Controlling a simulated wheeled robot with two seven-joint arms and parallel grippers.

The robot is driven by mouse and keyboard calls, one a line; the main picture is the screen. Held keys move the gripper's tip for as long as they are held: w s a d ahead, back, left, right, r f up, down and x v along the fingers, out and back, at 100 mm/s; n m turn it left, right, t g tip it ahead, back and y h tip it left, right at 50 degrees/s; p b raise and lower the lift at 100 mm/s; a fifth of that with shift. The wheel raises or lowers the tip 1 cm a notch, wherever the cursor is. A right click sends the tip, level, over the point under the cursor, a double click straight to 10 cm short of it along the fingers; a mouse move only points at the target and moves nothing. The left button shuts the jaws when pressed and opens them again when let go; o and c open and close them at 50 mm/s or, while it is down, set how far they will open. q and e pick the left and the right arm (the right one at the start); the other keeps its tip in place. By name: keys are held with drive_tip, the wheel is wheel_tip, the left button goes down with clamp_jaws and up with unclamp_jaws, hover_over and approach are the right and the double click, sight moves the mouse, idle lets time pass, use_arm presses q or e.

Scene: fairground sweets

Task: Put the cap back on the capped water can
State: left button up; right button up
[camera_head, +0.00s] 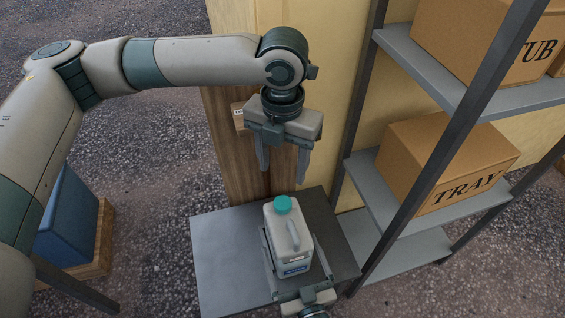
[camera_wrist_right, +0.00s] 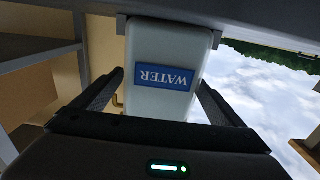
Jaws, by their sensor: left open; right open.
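The water can (camera_head: 290,238) is a pale grey jug with a handle and a blue label, standing upright on a small grey table (camera_head: 225,262). A teal cap (camera_head: 283,204) sits on top of its neck; I cannot tell whether it is tightened. In the right wrist view the can (camera_wrist_right: 165,52) shows its WATER label upside down. My right gripper (camera_head: 290,243) is open, its fingers on either side of the can. My left gripper (camera_head: 283,175) is open and empty, fingers pointing down, above and behind the cap.
A metal shelf rack (camera_head: 385,185) stands right of the table, with a TRAY box (camera_head: 440,165) and a TUB box (camera_head: 480,40). A wooden post (camera_head: 228,130) and yellow wall stand behind. A blue crate (camera_head: 68,215) is at left. The table's left side is clear.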

drive_tip(key=v, duration=1.2)
drive_tip(key=shift+s, duration=0.35)
drive_tip(key=shift+d, duration=0.25)
